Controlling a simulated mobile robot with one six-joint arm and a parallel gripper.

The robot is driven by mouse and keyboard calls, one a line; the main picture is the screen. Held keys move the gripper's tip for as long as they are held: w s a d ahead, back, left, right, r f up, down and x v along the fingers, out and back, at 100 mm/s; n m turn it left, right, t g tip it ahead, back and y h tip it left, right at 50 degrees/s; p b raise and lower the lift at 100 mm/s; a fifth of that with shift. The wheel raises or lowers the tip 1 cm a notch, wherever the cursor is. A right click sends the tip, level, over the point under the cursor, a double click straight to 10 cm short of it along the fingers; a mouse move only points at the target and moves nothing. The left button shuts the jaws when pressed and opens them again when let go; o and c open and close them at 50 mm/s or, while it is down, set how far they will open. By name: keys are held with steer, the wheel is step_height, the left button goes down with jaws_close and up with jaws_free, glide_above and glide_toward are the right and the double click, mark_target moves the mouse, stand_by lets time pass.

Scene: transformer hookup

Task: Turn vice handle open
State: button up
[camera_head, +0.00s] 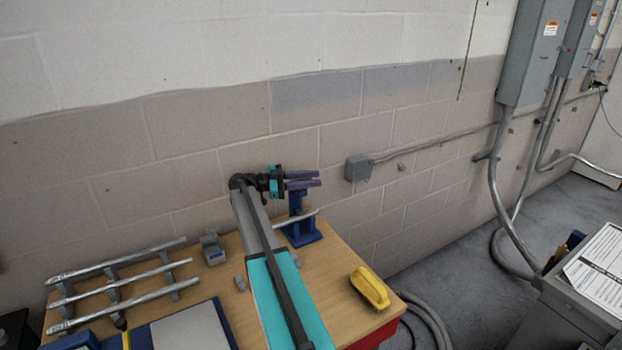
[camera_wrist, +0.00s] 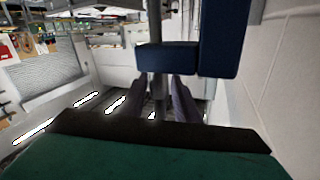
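The blue vice (camera_head: 301,232) stands on the back right part of the wooden bench, close to the wall. A grey metal bar (camera_head: 297,218) sticks out across it. My gripper (camera_head: 318,179) is at the vice's upper part, its two purple fingers pointing right and apart. In the wrist view the fingers (camera_wrist: 157,88) show a gap between them. The vice's blue body (camera_wrist: 190,60) is just ahead, above and to the right. A grey upright rod (camera_wrist: 155,88) shows between the fingers; I cannot tell if they touch it. The handle is not clearly made out.
The wooden bench (camera_head: 215,273) carries a rack of metal pipes (camera_head: 115,285) at left, a small grey box (camera_head: 212,249) and a yellow tool (camera_head: 370,288) at right. The block wall is close behind. A grey cabinet (camera_head: 585,300) stands at far right.

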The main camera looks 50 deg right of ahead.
jaws_close()
